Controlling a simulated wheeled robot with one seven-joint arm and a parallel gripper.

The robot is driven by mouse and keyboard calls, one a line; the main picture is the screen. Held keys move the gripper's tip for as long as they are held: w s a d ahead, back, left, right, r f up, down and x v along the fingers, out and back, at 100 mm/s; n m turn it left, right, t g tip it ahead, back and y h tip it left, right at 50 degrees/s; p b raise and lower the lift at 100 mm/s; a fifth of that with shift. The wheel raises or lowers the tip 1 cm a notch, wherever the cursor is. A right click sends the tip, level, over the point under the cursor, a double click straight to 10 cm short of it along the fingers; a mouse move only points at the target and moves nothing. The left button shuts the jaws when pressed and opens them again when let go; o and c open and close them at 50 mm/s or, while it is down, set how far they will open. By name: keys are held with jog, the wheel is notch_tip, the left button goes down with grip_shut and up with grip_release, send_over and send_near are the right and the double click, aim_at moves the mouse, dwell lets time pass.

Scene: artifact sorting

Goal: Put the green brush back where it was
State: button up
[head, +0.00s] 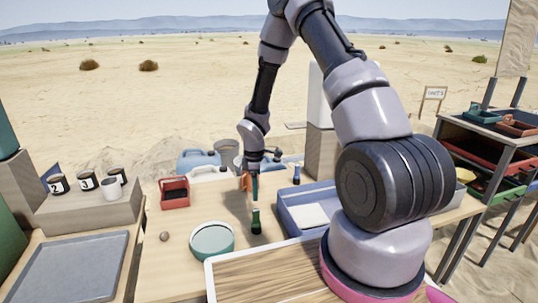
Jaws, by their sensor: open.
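A small green-and-dark upright object (256,219), which looks like the green brush, stands on the wooden table just in front of my gripper. My gripper (250,183) points down above the table, with orange and teal parts showing at its fingertips. It is open. The fingertips appear just above and behind the green brush; I cannot tell whether they touch it. A similar small dark and blue object (296,174) stands upright farther right, by the blue tray (290,212).
A teal bowl (211,240) and a red bin (174,193) stand left of the brush. A shelf rack (490,150) is at right.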

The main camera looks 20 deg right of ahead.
jog(key=s+d+r+m+t, duration=0.1)
jog(key=d+r+m, duration=0.25)
jog(key=r, duration=0.95)
jog(key=s+d+r+m+t, duration=0.2)
jog(key=r+m, duration=0.3)
jog(key=r, duration=0.8)
jog(key=s+r+m+t+y, duration=0.2)
jog(key=s+r+m+t, duration=0.2)
jog(key=s+r+m, duration=0.6)
jog(key=s+r, duration=0.8)
jog(key=s, duration=0.1)
jog(key=shift+s+d+r+m, duration=0.15)
jog(key=shift+s+m, duration=0.05)
jog(key=shift+m, duration=0.15)
